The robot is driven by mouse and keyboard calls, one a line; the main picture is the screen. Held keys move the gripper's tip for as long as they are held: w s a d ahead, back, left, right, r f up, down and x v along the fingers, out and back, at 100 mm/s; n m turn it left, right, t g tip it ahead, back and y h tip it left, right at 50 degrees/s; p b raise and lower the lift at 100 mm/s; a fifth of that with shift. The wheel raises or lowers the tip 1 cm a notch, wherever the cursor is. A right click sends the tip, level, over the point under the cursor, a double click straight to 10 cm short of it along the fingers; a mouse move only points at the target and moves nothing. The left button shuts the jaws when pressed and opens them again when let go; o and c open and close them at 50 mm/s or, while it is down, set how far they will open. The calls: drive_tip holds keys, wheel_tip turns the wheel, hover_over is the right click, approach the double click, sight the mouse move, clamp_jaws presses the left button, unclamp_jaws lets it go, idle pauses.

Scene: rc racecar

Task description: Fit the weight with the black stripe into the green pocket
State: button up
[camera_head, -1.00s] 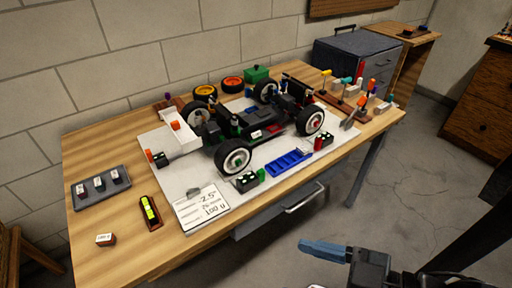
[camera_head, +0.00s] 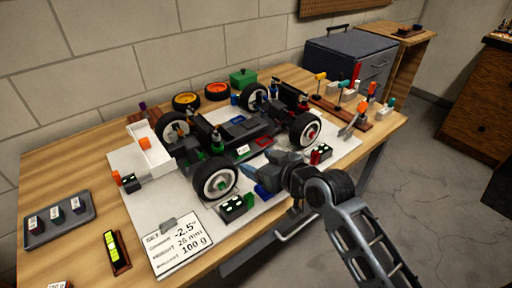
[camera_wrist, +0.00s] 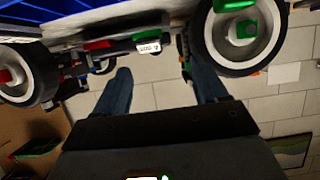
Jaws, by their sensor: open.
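Three small white-topped weights (camera_head: 56,214) stand in a grey tray at the left of the table. Another weight (camera_head: 57,285) is cut off at the bottom left edge. A white-labelled block (camera_head: 243,150) sits on the near side of the car; its label also shows in the wrist view (camera_wrist: 148,47). I cannot make out which weight has the black stripe. Blue and red patches show on the chassis (camera_head: 222,135), but I cannot clearly identify a green pocket. My gripper (camera_head: 256,170) is open and empty beside the car's near side, its fingers (camera_wrist: 157,72) apart below the labelled block.
The car's wheels (camera_head: 214,180) stand close to my gripper. A setup card (camera_head: 180,242) and a yellow-green level (camera_head: 115,250) lie at the front left. A tool rack (camera_head: 345,110) stands at right.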

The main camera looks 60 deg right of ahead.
sight(242, 147)
drive_tip(key=shift+w+d+r, duration=0.1)
drive_tip(key=shift+w+d, duration=0.35)
drive_tip(key=shift+d, duration=0.2)
drive_tip(key=shift+w+d+r, duration=0.1)
drive_tip(key=shift+w+d, duration=0.3)
drive_tip(key=shift+d, duration=0.2)
drive_tip(key=shift+x, duration=3.55)
drive_tip(key=shift+f, duration=0.1)
drive_tip(key=shift+s, duration=0.1)
drive_tip(key=shift+c, duration=0.3)
drive_tip(key=c, duration=1.1)
